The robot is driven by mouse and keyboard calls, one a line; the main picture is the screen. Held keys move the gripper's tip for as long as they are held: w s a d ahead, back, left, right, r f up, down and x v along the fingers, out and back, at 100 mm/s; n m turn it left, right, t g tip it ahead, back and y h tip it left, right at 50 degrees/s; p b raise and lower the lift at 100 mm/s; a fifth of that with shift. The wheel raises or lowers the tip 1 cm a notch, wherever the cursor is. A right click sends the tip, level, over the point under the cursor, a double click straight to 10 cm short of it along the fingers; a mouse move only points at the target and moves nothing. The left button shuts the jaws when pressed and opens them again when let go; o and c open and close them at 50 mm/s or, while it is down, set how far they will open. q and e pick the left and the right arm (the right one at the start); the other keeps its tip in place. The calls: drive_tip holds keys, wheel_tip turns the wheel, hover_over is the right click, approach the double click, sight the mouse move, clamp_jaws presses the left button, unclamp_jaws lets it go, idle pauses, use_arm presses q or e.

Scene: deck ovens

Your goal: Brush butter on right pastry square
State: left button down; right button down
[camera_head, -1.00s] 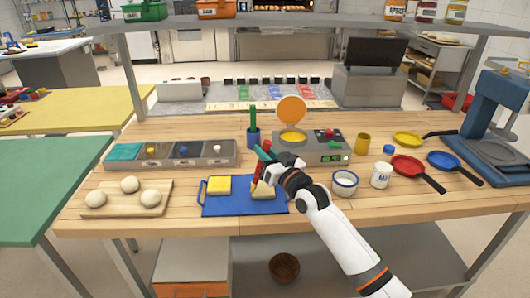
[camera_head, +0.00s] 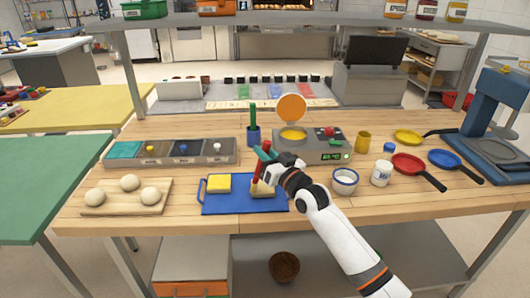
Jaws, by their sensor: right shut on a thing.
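My right gripper (camera_head: 272,168) is shut on a red-handled brush (camera_head: 258,184) and holds it over the right pastry square (camera_head: 264,194). The brush points down at the pale square, and its tip seems to be at the square's left part; whether it touches is too small to tell. The left pastry square (camera_head: 218,183) is yellow on top. Both squares lie on a blue tray (camera_head: 240,208). A round pan of yellow butter (camera_head: 292,136) with an orange lid raised behind it sits on a grey heating unit (camera_head: 318,150). My left gripper is not in view.
Dough balls rest on a wooden board (camera_head: 170,186) at the left. A compartment bin (camera_head: 180,163) and a blue cup (camera_head: 253,137) stand behind the tray. A bowl (camera_head: 345,182), white jar (camera_head: 381,173) and red pan (camera_head: 410,168) are at the right.

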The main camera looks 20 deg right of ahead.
drive_tip(key=shift+f, duration=0.15)
drive_tip(key=shift+d, duration=0.15)
drive_tip(key=d, duration=0.1)
drive_tip(key=s+d, duration=0.1)
drive_tip(key=d, duration=0.1)
drive_tip(key=s+d+b, duration=0.1)
drive_tip(key=shift+d, duration=0.3)
idle(0.3)
drive_tip(key=shift+w, duration=0.15)
drive_tip(key=shift+w, duration=0.3)
drive_tip(key=shift+a, duration=0.15)
